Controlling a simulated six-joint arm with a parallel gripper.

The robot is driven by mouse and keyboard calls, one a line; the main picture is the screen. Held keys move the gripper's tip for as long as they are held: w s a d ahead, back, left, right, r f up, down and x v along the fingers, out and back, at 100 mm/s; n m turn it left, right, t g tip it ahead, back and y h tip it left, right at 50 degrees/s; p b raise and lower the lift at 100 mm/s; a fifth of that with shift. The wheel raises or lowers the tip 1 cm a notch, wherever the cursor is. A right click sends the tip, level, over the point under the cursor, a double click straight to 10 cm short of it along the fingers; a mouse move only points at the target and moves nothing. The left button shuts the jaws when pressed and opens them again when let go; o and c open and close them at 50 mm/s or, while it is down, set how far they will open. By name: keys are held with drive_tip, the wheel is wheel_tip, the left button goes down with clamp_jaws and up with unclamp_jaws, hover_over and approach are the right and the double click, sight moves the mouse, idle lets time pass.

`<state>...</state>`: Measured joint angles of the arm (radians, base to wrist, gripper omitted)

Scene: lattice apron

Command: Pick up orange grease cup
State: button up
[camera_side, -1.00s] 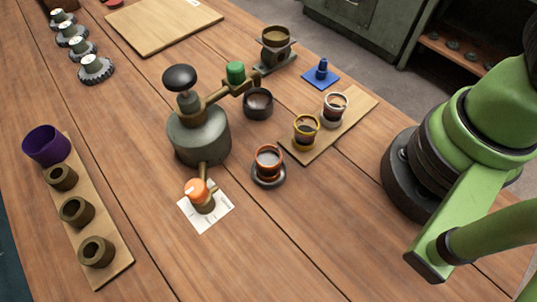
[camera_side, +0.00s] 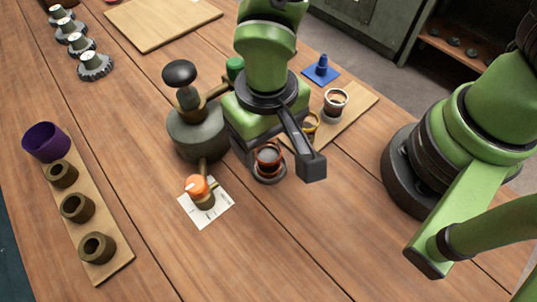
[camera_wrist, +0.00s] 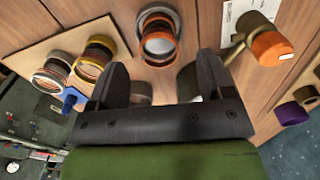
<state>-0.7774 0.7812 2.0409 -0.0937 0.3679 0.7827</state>
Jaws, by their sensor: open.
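The orange grease cup (camera_side: 268,160) is a glassy cup with orange bands and dark contents, standing upright on a dark round saucer (camera_side: 270,178). In the wrist view the cup (camera_wrist: 158,44) is at the top centre, ahead of and between my fingers. My gripper (camera_side: 276,156) is open and empty, over the table close to the cup. In the side view one dark finger shows to the cup's right; the other is mostly hidden. In the wrist view both fingers of my gripper (camera_wrist: 162,66) show, spread apart. I see no contact with the cup.
A yellow-banded cup (camera_wrist: 97,55) and a white-rimmed cup (camera_side: 335,102) stand on a wooden board (camera_side: 350,117). A grey pot with a black knob (camera_side: 179,74) and an orange-capped fitting (camera_side: 197,187) on white paper are left. The front table is clear.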

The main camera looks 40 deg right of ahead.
sight(268, 152)
drive_tip(key=f, duration=0.4)
drive_tip(key=shift+s+f, duration=0.25)
drive_tip(key=shift+f, duration=0.1)
drive_tip(key=c, duration=1.1)
drive_tip(key=shift+r, duration=0.15)
